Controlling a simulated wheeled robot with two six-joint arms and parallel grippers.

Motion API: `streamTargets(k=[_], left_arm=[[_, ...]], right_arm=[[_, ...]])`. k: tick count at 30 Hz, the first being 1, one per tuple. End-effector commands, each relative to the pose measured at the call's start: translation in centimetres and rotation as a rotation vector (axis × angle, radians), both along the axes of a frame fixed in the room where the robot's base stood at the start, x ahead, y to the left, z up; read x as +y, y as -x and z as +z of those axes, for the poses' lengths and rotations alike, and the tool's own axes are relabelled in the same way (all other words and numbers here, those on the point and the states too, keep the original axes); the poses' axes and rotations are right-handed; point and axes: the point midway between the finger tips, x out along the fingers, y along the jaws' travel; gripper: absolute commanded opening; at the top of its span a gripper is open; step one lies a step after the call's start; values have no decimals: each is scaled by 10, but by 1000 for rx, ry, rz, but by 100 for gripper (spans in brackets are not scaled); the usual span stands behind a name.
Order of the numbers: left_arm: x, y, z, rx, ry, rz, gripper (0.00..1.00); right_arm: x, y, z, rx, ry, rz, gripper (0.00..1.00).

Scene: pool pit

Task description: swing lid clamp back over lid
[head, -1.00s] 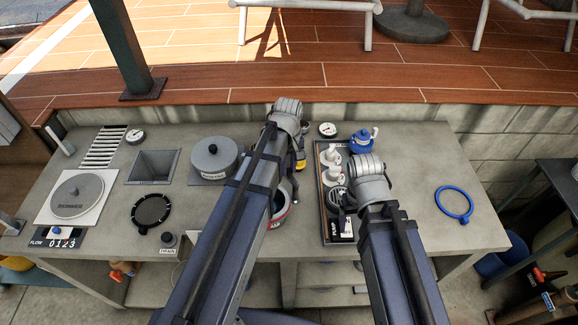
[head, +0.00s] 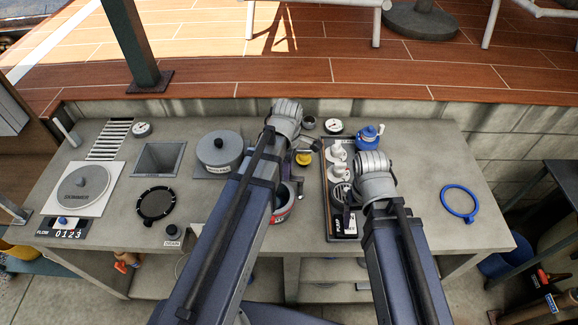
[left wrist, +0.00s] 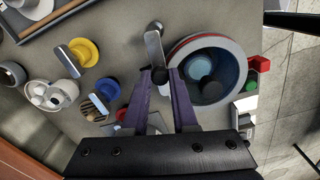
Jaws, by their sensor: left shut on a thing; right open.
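The grey round pot with its lid (head: 219,149), black knob on top, stands on the bench left of my left arm. My left gripper (head: 294,168), with purple fingers, is right of it and partly hidden by my arm.
A red-rimmed bucket (head: 283,208) is just in front of my left gripper; its rim (left wrist: 176,52) is close to the fingers. A black tray (head: 328,222) with white fittings and a blue pot (head: 368,135) are at right. The bench around the blue ring (head: 459,202) is clear.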

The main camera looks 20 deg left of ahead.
Motion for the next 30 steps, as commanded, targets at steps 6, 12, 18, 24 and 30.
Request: streamTargets(k=[6,12,18,24,30], left_arm=[[-2,8,0,1,-1,173,0],[-4,12,0,1,-1,292,0],[-5,14,0,1,-1,365,0],[-6,15,0,1,-1,399,0],[-6,15,0,1,0,406,0]], right_arm=[[0,0,0,0,0,0,81],[0,0,0,0,0,0,81],[0,0,0,0,0,0,81],[0,0,0,0,0,0,81],[0,0,0,0,0,0,81]])
